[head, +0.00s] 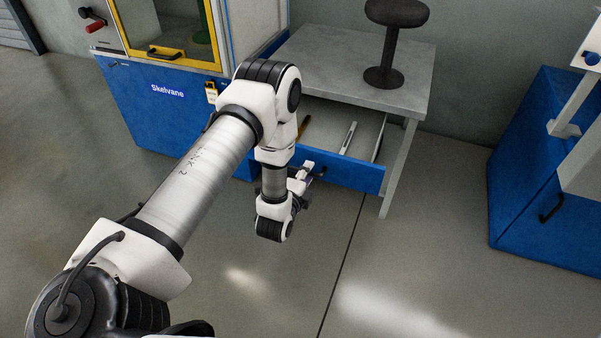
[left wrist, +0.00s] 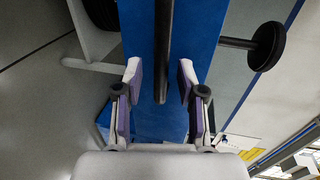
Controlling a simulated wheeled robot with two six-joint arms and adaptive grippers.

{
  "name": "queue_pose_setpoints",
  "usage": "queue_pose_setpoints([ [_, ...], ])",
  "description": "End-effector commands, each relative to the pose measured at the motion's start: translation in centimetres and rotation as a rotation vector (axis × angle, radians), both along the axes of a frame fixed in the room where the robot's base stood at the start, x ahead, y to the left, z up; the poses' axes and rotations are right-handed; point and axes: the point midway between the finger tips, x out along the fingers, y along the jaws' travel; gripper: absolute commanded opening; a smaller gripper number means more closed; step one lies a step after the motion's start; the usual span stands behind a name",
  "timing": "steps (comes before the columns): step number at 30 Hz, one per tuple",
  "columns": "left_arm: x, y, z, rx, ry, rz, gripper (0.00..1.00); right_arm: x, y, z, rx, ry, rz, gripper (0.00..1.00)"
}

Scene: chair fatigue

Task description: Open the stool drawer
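The blue-fronted drawer (head: 352,174) under the grey table is pulled out, and its inside shows. A white and grey tool (head: 348,138) and a brown item (head: 304,126) lie in it. My left gripper (head: 304,178) is at the left part of the drawer front, partly hidden by my arm in the head view. In the left wrist view, the two fingers of my left gripper (left wrist: 160,78) are spread apart with the black bar handle (left wrist: 163,45) between them. Gaps show on both sides of the bar. My right gripper is not in view.
A black stool-like object (head: 384,76) stands on the grey table (head: 340,62). A blue machine (head: 165,105) with a yellow-framed window stands to the left. A blue cabinet (head: 530,170) stands at the right. The floor in front of the drawer is clear.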

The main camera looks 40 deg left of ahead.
Motion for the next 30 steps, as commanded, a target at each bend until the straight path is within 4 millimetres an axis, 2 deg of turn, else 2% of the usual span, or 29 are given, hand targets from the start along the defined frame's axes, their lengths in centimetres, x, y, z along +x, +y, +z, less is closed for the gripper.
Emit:
queue_pose_setpoints([
  [9,-7.4,-1.8,1.5,-0.002,0.006,-0.001,0.39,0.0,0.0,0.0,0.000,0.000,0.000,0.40],
  [13,-9.5,-2.3,2.0,-0.001,0.004,-0.001,0.39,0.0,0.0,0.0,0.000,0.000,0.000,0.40],
  [17,-10.3,-2.5,2.3,0.000,0.001,-0.001,0.39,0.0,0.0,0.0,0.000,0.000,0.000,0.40],
  [30,-10.3,-2.5,2.3,0.000,0.000,0.000,0.39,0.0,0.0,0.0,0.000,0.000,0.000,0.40],
])
